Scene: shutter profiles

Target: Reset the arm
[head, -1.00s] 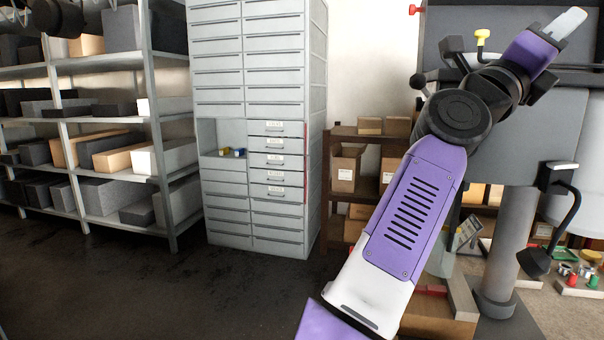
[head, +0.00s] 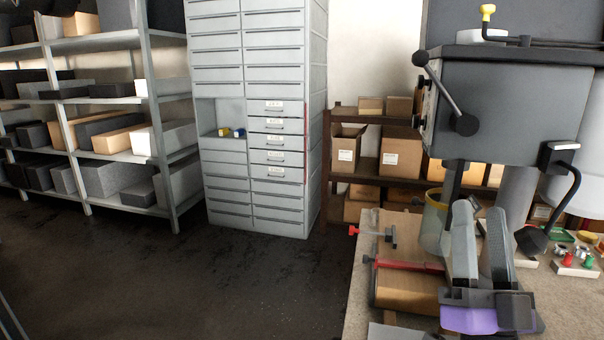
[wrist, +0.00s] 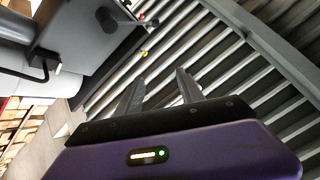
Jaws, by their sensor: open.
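My gripper (head: 480,240) is at the lower right of the head view, in front of the drill press and over the workbench. Its two grey fingers point up and stand apart with nothing between them. In the wrist view the fingers of my gripper (wrist: 160,88) also stand apart and empty, with the ribbed ceiling (wrist: 215,50) beyond them. The purple gripper body shows below the fingers; most of my arm is out of the head view.
The dark grey drill press (head: 530,110) with its lever stands close behind my gripper. The workbench (head: 358,310) holds a wooden block, a red clamp and small parts at right. A drawer cabinet (head: 225,185) and shelving (head: 165,110) stand at left. The floor (head: 200,290) between is clear.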

